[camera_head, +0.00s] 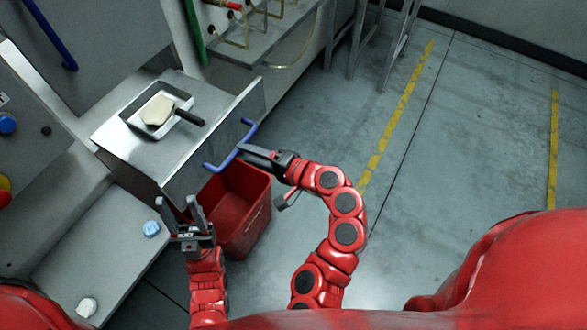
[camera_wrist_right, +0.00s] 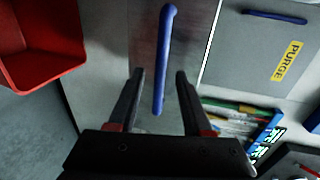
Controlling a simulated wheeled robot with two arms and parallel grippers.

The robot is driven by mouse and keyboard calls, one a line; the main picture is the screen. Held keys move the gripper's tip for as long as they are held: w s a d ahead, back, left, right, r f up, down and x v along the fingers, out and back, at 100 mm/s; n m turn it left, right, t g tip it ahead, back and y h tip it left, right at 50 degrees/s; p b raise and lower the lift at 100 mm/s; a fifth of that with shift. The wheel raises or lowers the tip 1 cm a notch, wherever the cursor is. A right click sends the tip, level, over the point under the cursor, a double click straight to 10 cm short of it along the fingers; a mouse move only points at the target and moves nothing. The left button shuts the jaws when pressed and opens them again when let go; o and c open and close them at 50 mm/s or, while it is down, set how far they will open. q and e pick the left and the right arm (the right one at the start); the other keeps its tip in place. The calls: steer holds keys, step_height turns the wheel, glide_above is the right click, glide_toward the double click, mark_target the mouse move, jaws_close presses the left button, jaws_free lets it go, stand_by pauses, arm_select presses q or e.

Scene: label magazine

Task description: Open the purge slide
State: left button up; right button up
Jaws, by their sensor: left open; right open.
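A metal slide unit (camera_head: 178,155) stands at left centre in the head view, with a blue bar handle (camera_head: 232,157) on its front plate. My right gripper (camera_head: 243,151) is open at this handle. In the right wrist view the handle (camera_wrist_right: 162,58) lies lengthwise in the gap between the open fingers (camera_wrist_right: 159,80); contact with either finger cannot be made out. A yellow PURGE label (camera_wrist_right: 287,61) is on a grey panel to the right there. My left gripper (camera_head: 193,208) is open and empty, near the slide's lower front corner.
A red bin (camera_head: 258,218) stands below the handle; it also shows in the wrist view (camera_wrist_right: 40,45). A shallow tray (camera_head: 131,116) with a pale piece and a dark-handled tool sits on the unit. Floor is clear at right.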

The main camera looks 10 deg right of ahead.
steer(key=p+v, duration=0.1)
steer(key=v, duration=1.2)
steer(key=shift+p, duration=0.4)
